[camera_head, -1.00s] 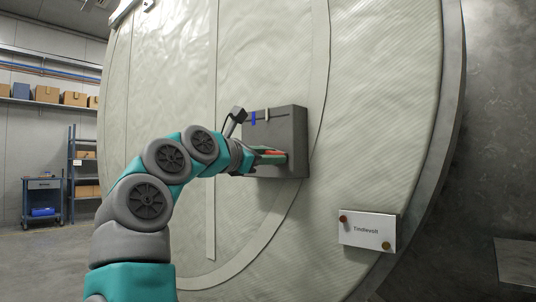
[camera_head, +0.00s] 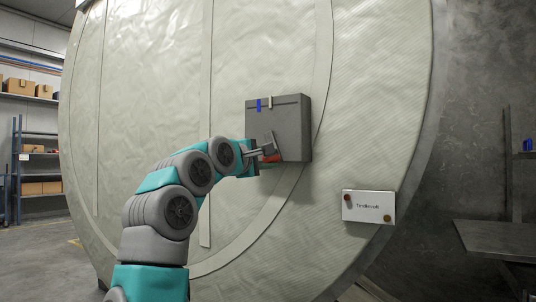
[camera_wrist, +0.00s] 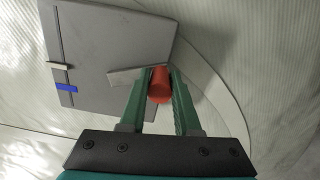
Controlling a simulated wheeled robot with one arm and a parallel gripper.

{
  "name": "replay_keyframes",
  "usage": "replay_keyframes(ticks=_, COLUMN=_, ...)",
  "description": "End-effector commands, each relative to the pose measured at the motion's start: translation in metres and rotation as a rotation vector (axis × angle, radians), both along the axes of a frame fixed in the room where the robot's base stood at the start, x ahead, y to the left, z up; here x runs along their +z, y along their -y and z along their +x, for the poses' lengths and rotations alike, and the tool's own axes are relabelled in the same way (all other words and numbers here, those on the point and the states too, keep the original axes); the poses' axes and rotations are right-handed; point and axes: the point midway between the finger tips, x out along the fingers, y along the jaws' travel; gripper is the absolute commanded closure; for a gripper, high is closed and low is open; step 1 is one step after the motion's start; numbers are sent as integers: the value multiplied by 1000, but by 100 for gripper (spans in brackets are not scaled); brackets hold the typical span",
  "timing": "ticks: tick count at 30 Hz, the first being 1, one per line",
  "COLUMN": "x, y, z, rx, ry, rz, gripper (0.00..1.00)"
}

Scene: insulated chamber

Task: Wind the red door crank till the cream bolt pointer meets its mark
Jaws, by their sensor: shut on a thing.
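The red crank handle (camera_wrist: 159,85) sits between the green fingers of my gripper (camera_wrist: 159,88) in the wrist view, and the gripper is shut on it. The grey crank arm (camera_wrist: 136,76) runs from the handle across the face of the grey box (camera_wrist: 105,35). On the box's top edge the cream pointer (camera_head: 270,102) stands a short gap right of the blue mark (camera_head: 258,105). Both also show in the wrist view, cream (camera_wrist: 60,65) and blue (camera_wrist: 66,88).
The box is on a large pale round door (camera_head: 150,90). A white name plate (camera_head: 368,206) with two round knobs is at lower right. A grey table (camera_head: 490,240) stands at far right. Shelves with boxes (camera_head: 40,160) stand at far left.

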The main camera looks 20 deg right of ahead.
Motion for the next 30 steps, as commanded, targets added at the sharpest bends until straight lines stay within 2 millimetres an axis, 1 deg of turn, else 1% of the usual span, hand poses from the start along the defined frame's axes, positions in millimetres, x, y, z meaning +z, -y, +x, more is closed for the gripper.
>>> replay_keyframes(ticks=6, x=-3, y=-6, z=8, rx=-2, ry=119, rz=90, gripper=100)
replay_keyframes(ticks=14, x=-6, y=-9, z=14, rx=-2, ry=210, rz=156, gripper=100)
replay_keyframes(ticks=30, x=-6, y=-11, z=16, rx=0, ry=242, rz=179, gripper=100)
